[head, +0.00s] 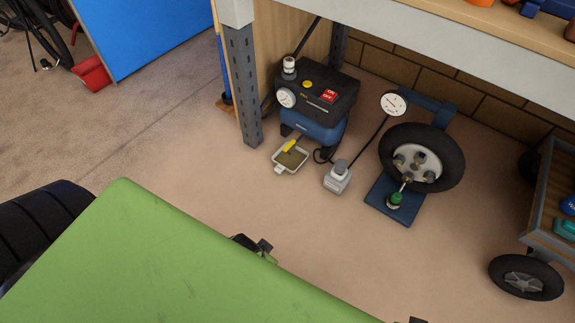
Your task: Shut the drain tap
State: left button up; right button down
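A black and blue compressor (318,132) stands on the floor under the workbench, beside a grey post. At its lower front a small yellow lever (290,146), which looks like the drain tap's handle, slants over a shallow pale tray (278,169). The tray has brownish stuff in it. The lever is too small to tell whether the tap is open or closed, and its body is hidden. Neither gripper can be made out. Small dark parts (266,246) show at the green panel's edge; I cannot tell what they belong to.
A large green panel (180,260) fills the foreground. The grey post (243,85) stands left of the compressor. To its right are a small grey box (338,178), a tyre on a blue stand (450,160) and a wheeled cart (540,225). Floor in front is clear.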

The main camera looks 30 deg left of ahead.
aim_at(293, 141)
jog(key=i+j+u, duration=0.55)
jog(key=u, duration=0.15)
